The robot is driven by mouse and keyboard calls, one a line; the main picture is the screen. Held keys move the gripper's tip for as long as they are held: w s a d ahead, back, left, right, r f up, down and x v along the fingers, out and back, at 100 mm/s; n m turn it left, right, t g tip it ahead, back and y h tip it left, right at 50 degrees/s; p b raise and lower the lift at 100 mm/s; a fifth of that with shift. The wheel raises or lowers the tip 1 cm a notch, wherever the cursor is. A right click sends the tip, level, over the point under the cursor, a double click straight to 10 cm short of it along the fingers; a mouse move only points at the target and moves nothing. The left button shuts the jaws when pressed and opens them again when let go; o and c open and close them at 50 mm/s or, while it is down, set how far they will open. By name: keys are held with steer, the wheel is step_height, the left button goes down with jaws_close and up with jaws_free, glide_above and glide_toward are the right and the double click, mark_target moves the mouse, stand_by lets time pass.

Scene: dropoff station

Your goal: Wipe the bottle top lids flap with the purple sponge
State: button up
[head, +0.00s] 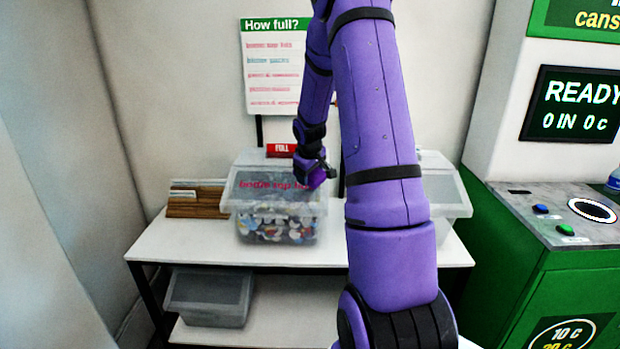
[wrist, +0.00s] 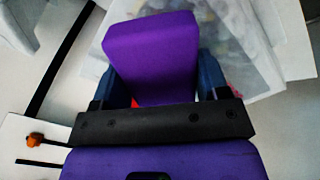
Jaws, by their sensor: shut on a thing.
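The bottle top lids bin (head: 274,212) is a clear box on the white table, with colourful lids inside. Its grey see-through flap (head: 262,190) slopes at the front and carries pink lettering, partly covered on the right. My gripper (head: 318,168) is at the right part of the flap; I cannot tell whether it touches. In the wrist view my gripper (wrist: 155,95) is shut on the purple sponge (wrist: 152,55), which sticks out beyond the fingers. The sponge also shows in the head view (head: 312,174). The bin (wrist: 250,45) lies behind the sponge in the wrist view.
A red "FULL" tag (head: 281,149) stands behind the bin. Brown cardboard (head: 195,200) lies to its left. Another clear bin (head: 445,190) is to the right, partly behind my arm. A grey bin (head: 209,297) sits on the lower shelf. A green machine (head: 535,260) stands at right.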

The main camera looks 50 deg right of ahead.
steer(key=shift+s+a+r, duration=0.1)
steer(key=shift+r, duration=0.25)
steer(key=shift+v, duration=1.55)
steer(key=shift+a, duration=0.1)
